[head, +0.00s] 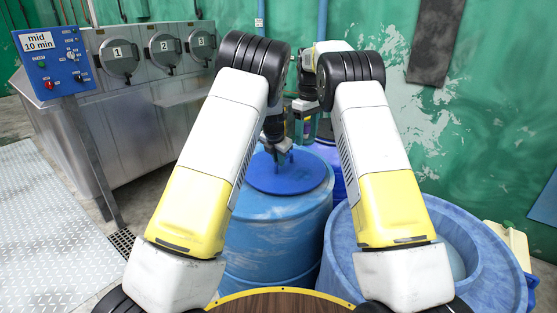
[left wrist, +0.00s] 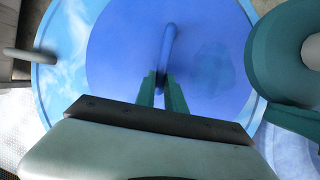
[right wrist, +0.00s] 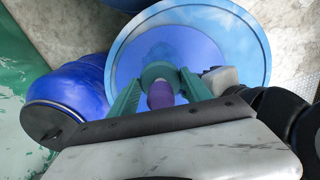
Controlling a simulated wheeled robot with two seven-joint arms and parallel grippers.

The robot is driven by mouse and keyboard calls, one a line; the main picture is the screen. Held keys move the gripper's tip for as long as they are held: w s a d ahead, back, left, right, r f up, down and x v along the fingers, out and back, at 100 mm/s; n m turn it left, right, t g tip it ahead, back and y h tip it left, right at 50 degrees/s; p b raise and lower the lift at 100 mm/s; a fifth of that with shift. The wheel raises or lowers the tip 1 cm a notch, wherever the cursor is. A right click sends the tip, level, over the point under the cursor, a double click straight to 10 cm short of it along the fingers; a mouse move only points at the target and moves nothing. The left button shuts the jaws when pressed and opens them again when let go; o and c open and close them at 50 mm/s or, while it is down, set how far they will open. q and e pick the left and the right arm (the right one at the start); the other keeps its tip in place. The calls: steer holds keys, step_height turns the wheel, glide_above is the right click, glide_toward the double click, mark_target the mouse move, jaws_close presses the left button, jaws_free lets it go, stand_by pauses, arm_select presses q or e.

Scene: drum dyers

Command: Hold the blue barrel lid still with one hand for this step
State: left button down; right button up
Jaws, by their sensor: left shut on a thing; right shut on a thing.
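The blue barrel lid (head: 262,181) lies flat on top of the light blue barrel (head: 275,235). My left gripper (head: 283,157) is above the lid, shut on its raised handle. In the left wrist view, the handle (left wrist: 168,45) stands up from the lid (left wrist: 118,50) and runs between the two teal fingers. My right gripper (right wrist: 160,78) is shut on a small purple container (right wrist: 160,95) with a grey-green round part. It holds this container beyond the lid in the head view, where the right arm partly hides it.
A wide blue tub (head: 490,260) stands at the right, and a darker blue barrel (right wrist: 75,90) is beside the lidded one. Grey machines (head: 150,75) with numbered round doors and a blue control panel (head: 55,68) are at the left. A green wall closes the back.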

stand_by(0.8)
arm_select(q)
steer(key=c, duration=1.3)
jaws_free()
steer(key=shift+c, duration=0.2)
